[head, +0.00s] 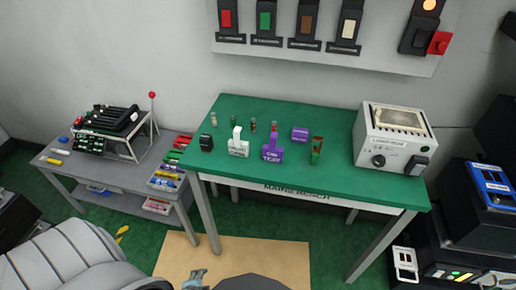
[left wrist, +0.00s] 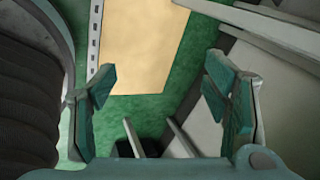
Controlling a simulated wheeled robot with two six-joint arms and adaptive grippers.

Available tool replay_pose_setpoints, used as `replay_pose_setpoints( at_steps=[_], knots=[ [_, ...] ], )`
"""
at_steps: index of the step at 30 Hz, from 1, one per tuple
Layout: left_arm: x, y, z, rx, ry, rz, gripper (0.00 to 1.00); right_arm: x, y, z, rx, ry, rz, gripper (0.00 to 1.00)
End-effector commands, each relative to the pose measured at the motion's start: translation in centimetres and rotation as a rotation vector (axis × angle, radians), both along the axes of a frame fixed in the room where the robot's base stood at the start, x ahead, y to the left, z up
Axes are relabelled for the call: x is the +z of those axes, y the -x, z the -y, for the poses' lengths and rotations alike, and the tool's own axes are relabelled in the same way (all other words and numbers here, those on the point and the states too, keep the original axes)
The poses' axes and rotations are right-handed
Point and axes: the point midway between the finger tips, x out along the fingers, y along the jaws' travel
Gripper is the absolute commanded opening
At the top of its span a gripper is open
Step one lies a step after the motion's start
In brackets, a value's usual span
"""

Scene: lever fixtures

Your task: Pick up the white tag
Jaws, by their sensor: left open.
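The white tag (head: 238,145) stands on the green table (head: 340,185) near its front left edge in the head view, with print on its lower part. A purple tag (head: 272,150) with print stands just to its right. My left gripper (left wrist: 160,98) is open and empty in the left wrist view, with its teal fingers wide apart over the floor. A small teal part of it shows at the bottom edge of the head view (head: 195,279), well below the table and apart from the tag. The tag is not seen in the left wrist view. My right gripper is not in view.
A black block (head: 206,142), a purple block (head: 300,134), a green-and-brown piece (head: 317,150) and small cylinders stand around the tags. A white box fixture (head: 395,135) is at the table's right. A grey side table (head: 80,165) stands left. A tan mat (head: 235,258) lies on the floor.

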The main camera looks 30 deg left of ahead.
Motion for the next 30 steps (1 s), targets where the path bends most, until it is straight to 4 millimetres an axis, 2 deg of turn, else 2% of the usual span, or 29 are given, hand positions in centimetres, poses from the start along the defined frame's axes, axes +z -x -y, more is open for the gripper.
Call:
replay_pose_setpoints(
  at_steps=[1,2,3,5,6,9,12,15,21,26,30],
  knots=[
    [2.1,-5.4,-2.2,-0.249,-0.187,0.069,0.82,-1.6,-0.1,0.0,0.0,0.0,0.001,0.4],
    [4.7,-8.8,-3.4,-0.418,-0.343,0.101,0.82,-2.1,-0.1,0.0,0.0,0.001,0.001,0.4],
    [8.6,-12.9,-4.6,-0.623,-0.57,0.134,0.82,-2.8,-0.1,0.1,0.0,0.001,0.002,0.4],
    [15.0,-17.8,-5.6,-0.86,-0.922,0.152,0.82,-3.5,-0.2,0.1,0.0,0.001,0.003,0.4],
    [19.3,-20.2,-5.7,-0.969,-1.146,0.147,0.82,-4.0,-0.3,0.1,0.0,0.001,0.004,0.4],
    [28.0,-23.2,-5.0,-1.102,-1.583,0.094,0.82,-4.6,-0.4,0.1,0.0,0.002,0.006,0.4],
    [32.2,-24.6,-4.5,-1.128,-1.79,0.049,0.82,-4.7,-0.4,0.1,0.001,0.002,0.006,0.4],
    [33.2,-26.5,-5.1,-1.13,-1.826,0.036,0.82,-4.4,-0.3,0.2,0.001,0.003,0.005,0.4],
    [32.9,-31.4,-6.8,-1.129,-1.82,0.036,0.82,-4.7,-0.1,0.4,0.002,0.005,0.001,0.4],
    [32.7,-33.4,-7.6,-1.129,-1.817,0.037,0.82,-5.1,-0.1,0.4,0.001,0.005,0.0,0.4],
    [32.2,-36.0,-8.5,-1.128,-1.816,0.037,0.82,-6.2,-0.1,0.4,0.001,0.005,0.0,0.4]
  ],
)
